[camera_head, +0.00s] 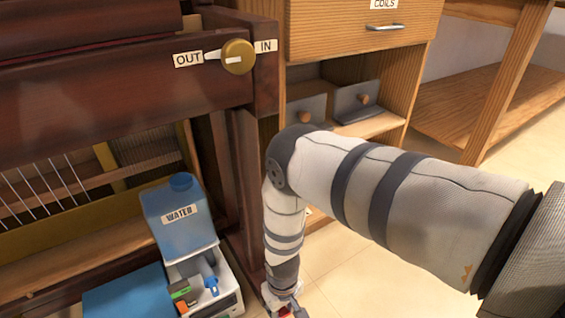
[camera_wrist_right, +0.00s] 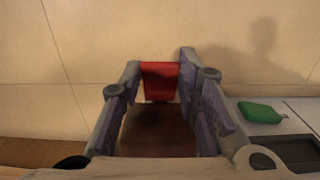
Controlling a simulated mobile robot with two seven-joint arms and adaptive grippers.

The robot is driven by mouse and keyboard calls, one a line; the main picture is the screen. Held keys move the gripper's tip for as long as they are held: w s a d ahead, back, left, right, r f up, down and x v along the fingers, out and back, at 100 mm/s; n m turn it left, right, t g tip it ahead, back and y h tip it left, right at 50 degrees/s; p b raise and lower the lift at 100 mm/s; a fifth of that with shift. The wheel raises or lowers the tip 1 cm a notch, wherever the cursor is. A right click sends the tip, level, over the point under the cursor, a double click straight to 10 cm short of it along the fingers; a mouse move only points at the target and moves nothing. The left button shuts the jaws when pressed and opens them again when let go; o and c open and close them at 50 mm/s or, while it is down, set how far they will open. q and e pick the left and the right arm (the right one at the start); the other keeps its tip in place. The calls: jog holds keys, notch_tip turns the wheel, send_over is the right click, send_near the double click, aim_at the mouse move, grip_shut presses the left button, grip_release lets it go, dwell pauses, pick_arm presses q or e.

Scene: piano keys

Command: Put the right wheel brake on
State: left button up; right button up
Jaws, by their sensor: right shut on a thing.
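My right arm comes in from the right of the head view and bends down beside the piano leg. My right gripper (camera_head: 284,301) is low at the bottom edge there, with a bit of red at its tip. In the right wrist view the gripper (camera_wrist_right: 162,75) has its fingers on both sides of a red brake lever (camera_wrist_right: 162,84) and is shut on it. A dark brown block-like part (camera_wrist_right: 160,132) lies between the fingers below the red. The wheel itself cannot be made out. My left gripper is not in view.
The dark piano frame (camera_head: 120,85) with an OUT/IN knob (camera_head: 238,56) is at left. A blue WATER container (camera_head: 180,220) and a white box stand left of my forearm. A wooden cabinet (camera_head: 350,45) is behind. A green item (camera_wrist_right: 261,112) lies at right.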

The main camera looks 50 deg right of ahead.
jog(key=shift+s+f+t+p, duration=0.1)
jog(key=shift+s+t+p, duration=0.2)
jog(key=shift+t+p, duration=0.5)
jog(key=shift+s+a+f+t+h+p, duration=0.15)
jog(key=shift+f+t+h+p, duration=0.15)
jog(key=shift+t+p, duration=0.35)
jog(key=shift+s+f+t+p, duration=0.2)
jog(key=shift+f+t+p, duration=0.4)
jog(key=shift+t, duration=0.25)
jog(key=shift+f+t+h, duration=0.5)
jog(key=shift+f+t, duration=0.1)
jog(key=shift+t, duration=0.5)
jog(key=o, duration=1.2)
jog(key=shift+c, duration=0.2)
